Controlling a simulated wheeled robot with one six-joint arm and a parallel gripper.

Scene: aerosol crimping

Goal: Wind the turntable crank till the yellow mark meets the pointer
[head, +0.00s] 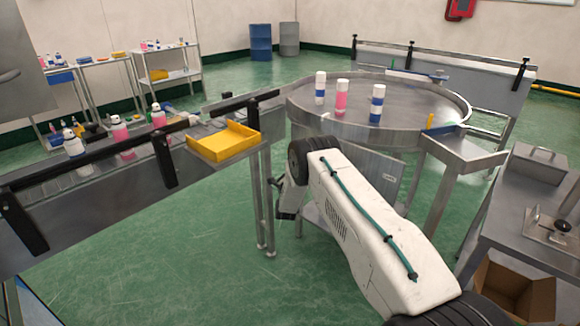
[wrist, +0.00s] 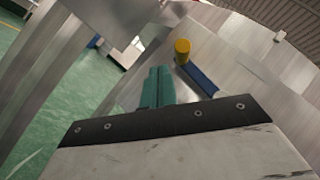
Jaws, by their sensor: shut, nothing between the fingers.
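The steel turntable (head: 300,112) stands at the upper middle of the head view with several cans on it. A small upright yellow piece (head: 430,120) shows at its right rim. I cannot tell whether it is the mark or the pointer. In the wrist view, a yellow knob (wrist: 182,50) stands at the end of a blue bar (wrist: 201,80), which looks like the crank. My gripper (wrist: 158,72) has its teal fingers together and empty, just left of the knob and bar, apparently apart from them. In the head view my arm hides the fingertips.
A conveyor with a dark rail (head: 80,166) runs along the left, with a yellow tray (head: 222,142) at its end. A steel bench (head: 520,215) stands at the right, with a cardboard box (head: 515,292) under it. Green floor (head: 200,260) is open at the lower left.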

